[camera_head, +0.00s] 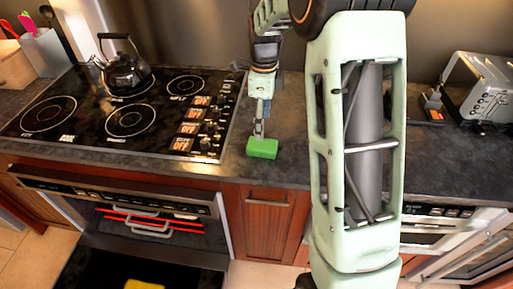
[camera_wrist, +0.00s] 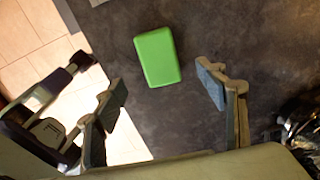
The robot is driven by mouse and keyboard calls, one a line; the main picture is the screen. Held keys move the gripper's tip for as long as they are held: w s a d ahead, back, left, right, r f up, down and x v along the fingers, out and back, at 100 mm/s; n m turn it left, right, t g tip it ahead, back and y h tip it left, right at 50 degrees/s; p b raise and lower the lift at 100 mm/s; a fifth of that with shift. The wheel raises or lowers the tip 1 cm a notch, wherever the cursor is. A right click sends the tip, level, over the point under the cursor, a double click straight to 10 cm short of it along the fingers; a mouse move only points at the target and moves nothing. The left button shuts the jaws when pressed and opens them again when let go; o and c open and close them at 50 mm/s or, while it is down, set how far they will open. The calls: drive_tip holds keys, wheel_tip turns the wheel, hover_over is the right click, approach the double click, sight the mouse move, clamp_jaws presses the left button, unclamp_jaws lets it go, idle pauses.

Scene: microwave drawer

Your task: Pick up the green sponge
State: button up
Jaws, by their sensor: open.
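The green sponge (camera_head: 262,148) lies flat on the dark countertop near its front edge, just right of the stovetop. In the wrist view the sponge (camera_wrist: 158,57) is a green block on the dark counter, beyond the fingertips and between their lines. My gripper (camera_head: 260,128) is at the sponge in the head view, pointing down. In the wrist view my gripper (camera_wrist: 162,92) has its two padded fingers wide apart with nothing between them. Whether a fingertip touches the sponge cannot be told from the head view.
The black stovetop (camera_head: 130,115) with a kettle (camera_head: 124,72) is at the left. A toaster (camera_head: 487,90) stands at the right. The counter's front edge drops to the tiled floor (camera_wrist: 30,40) beside the sponge. My arm hides part of the counter.

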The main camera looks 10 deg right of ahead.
sight(262, 144)
wheel_tip(262, 144, down, 4)
drive_tip(key=shift+d+r, duration=0.1)
drive_tip(key=shift+d, duration=0.05)
drive_tip(key=shift+s+f+p, duration=0.1)
drive_tip(key=shift+f+p, duration=0.7)
drive_tip(key=shift+f, duration=1.95)
drive_tip(key=c, duration=0.9)
